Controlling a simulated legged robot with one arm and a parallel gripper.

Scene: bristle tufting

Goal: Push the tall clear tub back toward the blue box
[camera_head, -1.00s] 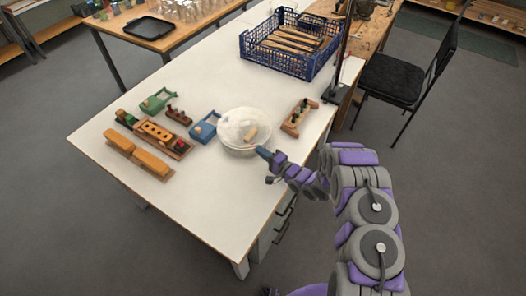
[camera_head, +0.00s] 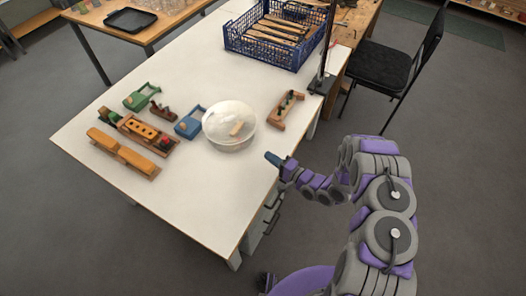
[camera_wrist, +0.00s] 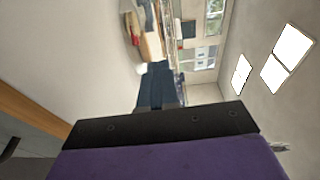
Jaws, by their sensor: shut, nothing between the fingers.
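The clear round tub (camera_head: 229,138) stands upright on the white table, with a small wooden piece (camera_head: 237,128) visible in it. A small blue wooden box (camera_head: 189,125) sits just left of the tub, very close to it; I cannot tell if they touch. A larger blue slatted crate (camera_head: 262,52) stands farther back. My gripper (camera_head: 274,159) is shut and empty, to the right of the tub and nearer the table's right edge, with a clear gap between them. Its dark blue fingers also show in the wrist view (camera_wrist: 156,85).
A wooden block with dark pegs (camera_head: 287,110) lies right of the tub. A green box (camera_head: 141,97), a small plane-like piece (camera_head: 163,111) and wooden blocks (camera_head: 124,154) lie to the left. The crate holds long wooden pieces. The front of the table is clear.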

